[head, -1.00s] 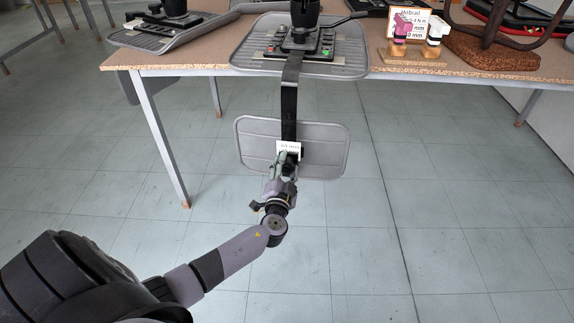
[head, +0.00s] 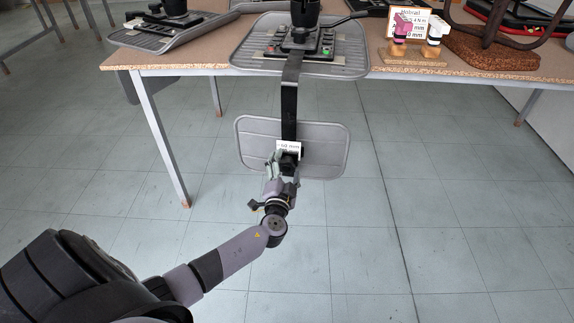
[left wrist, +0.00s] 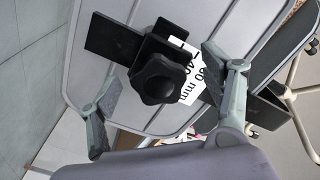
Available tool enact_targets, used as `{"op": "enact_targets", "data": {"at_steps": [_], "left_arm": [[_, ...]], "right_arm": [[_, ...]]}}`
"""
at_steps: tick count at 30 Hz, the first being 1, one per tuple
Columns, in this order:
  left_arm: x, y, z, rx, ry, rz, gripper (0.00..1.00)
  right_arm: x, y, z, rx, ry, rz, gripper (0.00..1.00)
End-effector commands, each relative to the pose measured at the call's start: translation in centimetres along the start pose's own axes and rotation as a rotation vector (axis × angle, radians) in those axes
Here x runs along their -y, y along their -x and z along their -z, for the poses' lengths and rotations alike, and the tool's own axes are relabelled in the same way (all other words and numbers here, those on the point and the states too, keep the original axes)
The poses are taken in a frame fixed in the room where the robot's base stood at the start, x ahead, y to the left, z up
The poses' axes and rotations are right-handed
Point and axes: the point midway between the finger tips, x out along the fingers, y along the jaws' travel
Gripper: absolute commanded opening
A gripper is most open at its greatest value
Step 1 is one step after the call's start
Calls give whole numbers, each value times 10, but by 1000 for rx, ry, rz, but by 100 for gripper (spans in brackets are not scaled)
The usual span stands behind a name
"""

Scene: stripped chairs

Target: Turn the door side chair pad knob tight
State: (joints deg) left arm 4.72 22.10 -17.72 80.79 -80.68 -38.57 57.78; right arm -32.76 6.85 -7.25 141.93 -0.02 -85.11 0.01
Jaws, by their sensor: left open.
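A grey ribbed chair pad (head: 325,150) hangs below the table edge on a black strap-like bar (head: 289,100). A black lobed knob (left wrist: 160,80) sits on a black bracket at the pad, beside a white label with mm figures (left wrist: 190,72). In the head view the knob (head: 290,160) is small and partly covered. My left gripper (head: 281,176) is just in front of it. In the left wrist view the open fingers (left wrist: 161,75) stand on either side of the knob, with gaps visible; contact is not seen. My right gripper is out of view.
A wooden table (head: 215,58) carries the ribbed seat (head: 340,68) with a control panel, another seat piece (head: 165,38) at left, and a sign stand (head: 405,55) at right. A table leg (head: 162,140) stands left of my arm. The tiled floor around is clear.

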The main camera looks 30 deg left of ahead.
Motion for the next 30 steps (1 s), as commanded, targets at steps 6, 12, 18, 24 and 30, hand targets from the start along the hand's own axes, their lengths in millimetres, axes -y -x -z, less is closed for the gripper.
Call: {"op": "enact_targets", "data": {"at_steps": [6, 12, 18, 24, 30], "left_arm": [[0, 18, 0, 1, 1, -1, 73], [-1, 34, -1, 1, 0, -2, 73], [-1, 50, 0, 1, 2, 0, 73], [0, 57, 0, 1, 1, 1, 73], [0, 57, 0, 1, 1, 1, 73]], "right_arm": [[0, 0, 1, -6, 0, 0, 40], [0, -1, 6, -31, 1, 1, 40], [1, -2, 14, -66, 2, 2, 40], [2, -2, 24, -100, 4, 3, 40], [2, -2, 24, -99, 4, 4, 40]]}}
